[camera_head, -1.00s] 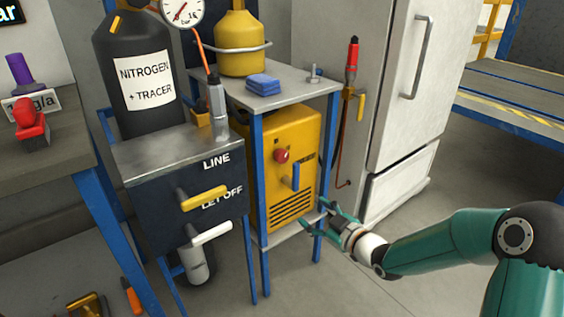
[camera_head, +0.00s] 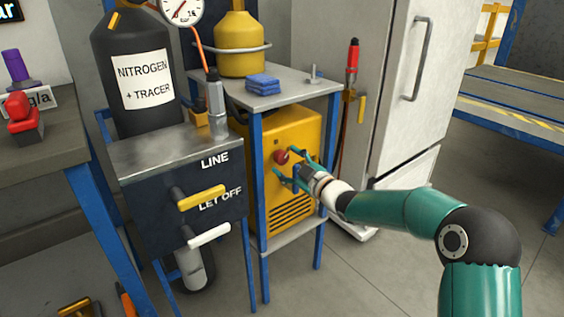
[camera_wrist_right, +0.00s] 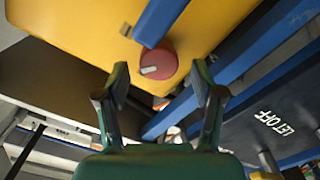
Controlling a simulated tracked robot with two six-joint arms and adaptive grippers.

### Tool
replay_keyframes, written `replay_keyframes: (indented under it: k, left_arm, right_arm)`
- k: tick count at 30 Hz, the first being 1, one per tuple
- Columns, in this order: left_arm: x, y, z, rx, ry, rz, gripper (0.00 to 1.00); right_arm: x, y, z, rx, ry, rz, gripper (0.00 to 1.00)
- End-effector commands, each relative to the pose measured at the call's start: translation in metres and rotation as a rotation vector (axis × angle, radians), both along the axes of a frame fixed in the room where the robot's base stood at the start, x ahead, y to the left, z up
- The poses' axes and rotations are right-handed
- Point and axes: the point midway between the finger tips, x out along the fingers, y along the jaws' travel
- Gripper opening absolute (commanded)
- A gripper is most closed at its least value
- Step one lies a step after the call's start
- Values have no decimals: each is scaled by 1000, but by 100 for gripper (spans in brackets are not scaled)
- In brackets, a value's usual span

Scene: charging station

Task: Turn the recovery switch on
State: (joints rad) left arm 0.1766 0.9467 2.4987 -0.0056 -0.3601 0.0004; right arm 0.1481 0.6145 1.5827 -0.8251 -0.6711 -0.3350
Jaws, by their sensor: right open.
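The yellow recovery machine (camera_head: 308,134) stands on the lower shelf of a blue-legged stand. Its front carries a round red knob (camera_head: 281,157), which looks like the recovery switch, and a blue lever beside it. My right gripper (camera_head: 287,164) is open at this front, its fingertips close to the red knob. In the right wrist view the red knob (camera_wrist_right: 158,60) shows a pale mark and lies ahead, between the two open fingers. Whether the fingers touch it I cannot tell. The blue lever (camera_wrist_right: 160,18) shows just above the knob there. My left gripper is out of view.
A dark panel (camera_head: 150,215) with yellow and white handles stands left of the machine. The stand's blue legs (camera_head: 258,200) flank the machine front. A white fridge (camera_head: 400,90) is to the right, and open floor lies in front.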

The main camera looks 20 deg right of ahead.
Motion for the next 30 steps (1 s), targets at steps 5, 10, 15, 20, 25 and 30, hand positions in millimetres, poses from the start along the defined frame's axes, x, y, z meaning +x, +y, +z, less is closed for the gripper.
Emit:
replay_keyframes:
  k: [5,10,15,20,25,30]
  left_arm:
    - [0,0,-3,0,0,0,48]
    - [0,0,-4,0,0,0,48]
    - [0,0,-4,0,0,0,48]
    - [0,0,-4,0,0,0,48]
    - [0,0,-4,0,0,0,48]
    - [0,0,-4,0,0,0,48]
  right_arm:
    - [19,7,-1,-1,-1,1,67]
    - [26,10,0,-1,0,1,67]
    - [26,10,0,0,0,0,67]
    - [26,9,0,0,0,0,57]
    - [26,9,0,0,1,-1,29]
    - [26,9,0,0,1,-1,7]
